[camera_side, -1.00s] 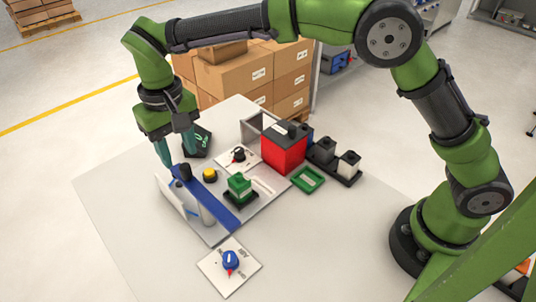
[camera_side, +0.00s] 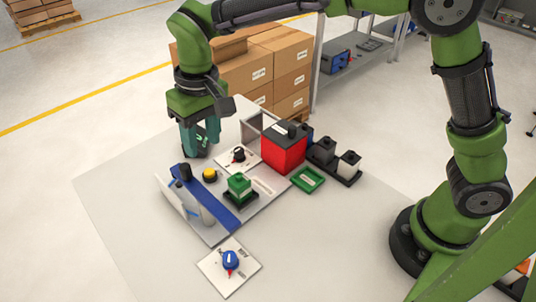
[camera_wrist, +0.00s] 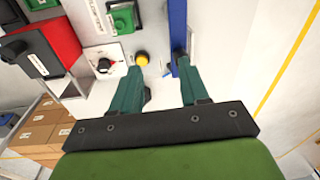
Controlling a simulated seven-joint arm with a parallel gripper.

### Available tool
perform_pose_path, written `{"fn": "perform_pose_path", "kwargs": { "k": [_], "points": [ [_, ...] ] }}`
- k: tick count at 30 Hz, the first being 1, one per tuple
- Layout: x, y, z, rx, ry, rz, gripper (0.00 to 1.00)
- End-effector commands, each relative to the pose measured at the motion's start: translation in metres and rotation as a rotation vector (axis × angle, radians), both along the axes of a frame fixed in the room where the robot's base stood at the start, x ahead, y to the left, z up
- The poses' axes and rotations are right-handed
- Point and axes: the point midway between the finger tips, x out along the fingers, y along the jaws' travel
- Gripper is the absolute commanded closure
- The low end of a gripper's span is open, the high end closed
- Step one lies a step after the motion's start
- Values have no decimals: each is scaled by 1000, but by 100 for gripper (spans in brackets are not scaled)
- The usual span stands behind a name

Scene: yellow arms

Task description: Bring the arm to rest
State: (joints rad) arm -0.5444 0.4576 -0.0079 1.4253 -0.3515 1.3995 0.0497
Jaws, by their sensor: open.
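My green arm holds my gripper (camera_side: 202,146) over the back left part of the work panel (camera_side: 264,186). The gripper is open, with nothing between its two teal fingers. In the wrist view my gripper (camera_wrist: 161,62) also shows empty, its fingers apart and pointing toward the panel. The yellow button (camera_side: 209,175) lies in front of the fingers in the side view; in the wrist view this yellow button (camera_wrist: 142,58) shows just past the left fingertip. How high the fingertips are above the panel is hard to tell.
The panel carries a blue strip (camera_side: 214,204), a green block (camera_side: 239,186), a black knob (camera_side: 239,154) and a red box (camera_side: 284,150). A green tray (camera_side: 308,179) and a blue knob plate (camera_side: 231,262) lie nearby. Cardboard boxes (camera_side: 248,72) stand behind.

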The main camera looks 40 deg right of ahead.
Motion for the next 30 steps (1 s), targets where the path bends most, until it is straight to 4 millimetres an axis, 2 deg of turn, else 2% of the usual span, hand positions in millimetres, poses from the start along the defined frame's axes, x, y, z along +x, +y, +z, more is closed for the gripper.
{"fn": "perform_pose_path", "kwargs": {
  "k": [1, 6, 10, 15, 18, 22, 30],
  "points": [
    [-8, -20, 12, 26, -24, -17, 55],
    [-43, -80, 36, 106, -114, -78, 55],
    [-76, -124, 47, 159, -198, -145, 55],
    [-123, -171, 50, 209, -320, -250, 55],
    [-147, -191, 48, 229, -386, -311, 55],
    [-167, -208, 48, 243, -452, -377, 55],
    [-173, -221, 61, 245, -523, -428, 55]
  ]
}}
